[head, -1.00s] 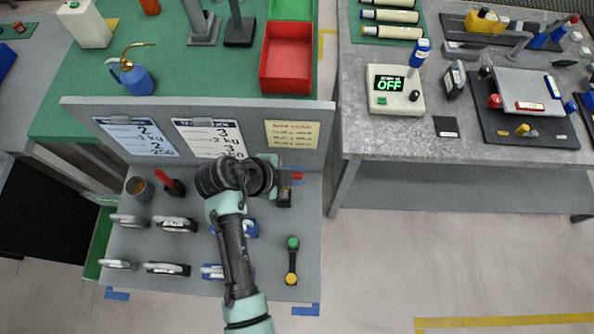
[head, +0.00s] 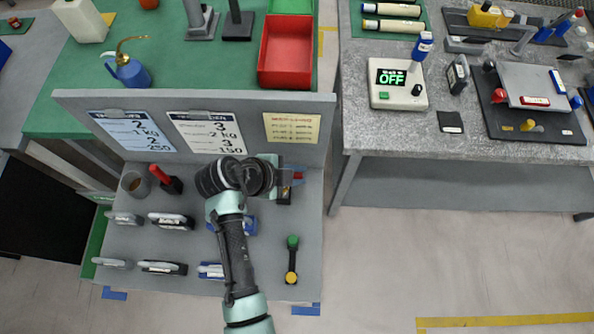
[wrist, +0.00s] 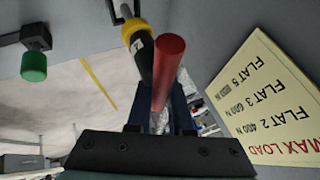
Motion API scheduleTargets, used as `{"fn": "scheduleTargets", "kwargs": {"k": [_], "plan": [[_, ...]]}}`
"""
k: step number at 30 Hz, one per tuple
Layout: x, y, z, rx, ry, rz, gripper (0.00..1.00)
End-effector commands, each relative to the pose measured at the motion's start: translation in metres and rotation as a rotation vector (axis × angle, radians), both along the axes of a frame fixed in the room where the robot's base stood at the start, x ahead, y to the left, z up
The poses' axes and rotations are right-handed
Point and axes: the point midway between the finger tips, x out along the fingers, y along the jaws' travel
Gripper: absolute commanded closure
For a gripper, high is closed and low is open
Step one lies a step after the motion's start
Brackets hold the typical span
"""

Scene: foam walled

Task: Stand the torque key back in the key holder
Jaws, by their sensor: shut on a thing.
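My gripper (head: 286,176) is at the right of the grey board, close to the upright panel, and its jaws are shut on a red-handled tool, which I take for the torque key (head: 298,176). In the wrist view the red handle (wrist: 170,62) runs up between the fingers. A black, labelled body with a yellow collar (wrist: 134,30) shows just behind it; I cannot tell whether it is part of the key or separate. A black piece (head: 284,196) shows directly below the gripper, perhaps the key holder. My gripper hides the contact between them.
The upright panel (head: 70,98) carries a yellow load card (head: 292,127). A green-knobbed lever (head: 292,243) stands nearer on the board. Several clamp-like tools, a cup (head: 134,184) and another red-handled item (head: 165,180) lie left. Open floor (head: 450,260) is at right.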

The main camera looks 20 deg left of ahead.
Motion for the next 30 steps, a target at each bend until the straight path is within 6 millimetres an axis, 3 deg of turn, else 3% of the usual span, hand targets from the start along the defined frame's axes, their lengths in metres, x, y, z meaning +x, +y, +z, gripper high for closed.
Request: {"fn": "scheduleTargets", "kwargs": {"k": [28, 29, 30], "plan": [[0.000, 0.000, -0.024, 0.001, -0.002, 0.000, 1.00], [0.000, 0.000, -0.023, 0.001, -0.002, 0.000, 0.77], [0.000, 0.000, -0.023, 0.001, -0.002, 0.000, 0.70]]}}
